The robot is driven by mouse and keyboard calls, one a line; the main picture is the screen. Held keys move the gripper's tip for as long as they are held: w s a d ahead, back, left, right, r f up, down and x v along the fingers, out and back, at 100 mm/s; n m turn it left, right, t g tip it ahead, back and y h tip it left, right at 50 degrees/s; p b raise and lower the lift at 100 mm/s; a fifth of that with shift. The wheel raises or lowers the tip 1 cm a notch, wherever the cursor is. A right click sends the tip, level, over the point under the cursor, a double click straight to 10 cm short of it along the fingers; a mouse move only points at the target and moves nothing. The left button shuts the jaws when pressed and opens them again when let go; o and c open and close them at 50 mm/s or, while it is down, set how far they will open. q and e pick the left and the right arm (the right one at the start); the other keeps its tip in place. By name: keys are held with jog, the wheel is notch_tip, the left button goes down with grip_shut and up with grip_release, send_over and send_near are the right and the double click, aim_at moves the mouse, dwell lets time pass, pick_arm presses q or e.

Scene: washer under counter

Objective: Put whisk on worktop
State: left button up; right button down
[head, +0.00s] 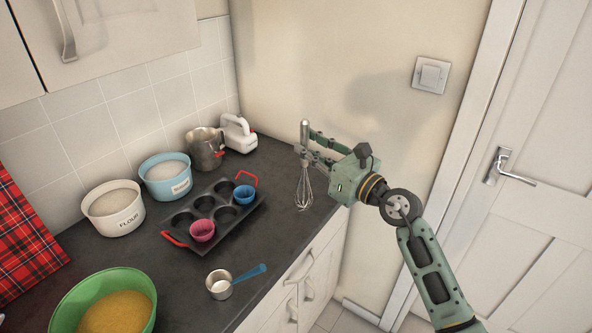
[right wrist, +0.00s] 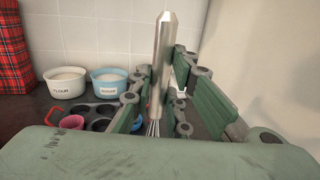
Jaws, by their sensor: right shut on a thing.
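The whisk (head: 304,187) has a metal handle and a wire head. It is upright, handle up and wires down, over the right end of the dark worktop (head: 284,167) in the head view. My right gripper (head: 307,153) is shut on its handle. In the right wrist view the whisk's handle (right wrist: 161,62) rises between the fingers. I cannot tell whether the wire tips touch the worktop. My left gripper is not in view.
A muffin tin (head: 215,222) with pink and blue cups lies left of the whisk. Behind are a white mixer (head: 238,134), metal jug (head: 205,150), and sugar (head: 166,178) and flour (head: 113,209) bowls. A measuring cup (head: 219,285) and green bowl (head: 105,300) are nearer. Bare worktop surrounds the whisk.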

aim_at(304, 170)
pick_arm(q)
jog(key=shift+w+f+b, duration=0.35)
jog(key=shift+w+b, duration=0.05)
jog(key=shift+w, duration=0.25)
pick_arm(e)
jog(key=w+a+f, duration=0.3)
jog(key=f, duration=0.3)
jog(key=shift+a+f, duration=0.15)
jog(key=shift+f, duration=0.2)
jog(key=shift+f, duration=0.2)
jog(key=c, duration=1.7)
grip_release()
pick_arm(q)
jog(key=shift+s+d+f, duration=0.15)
pick_arm(e)
jog(key=shift+o, duration=0.2)
jog(key=shift+r, duration=0.1)
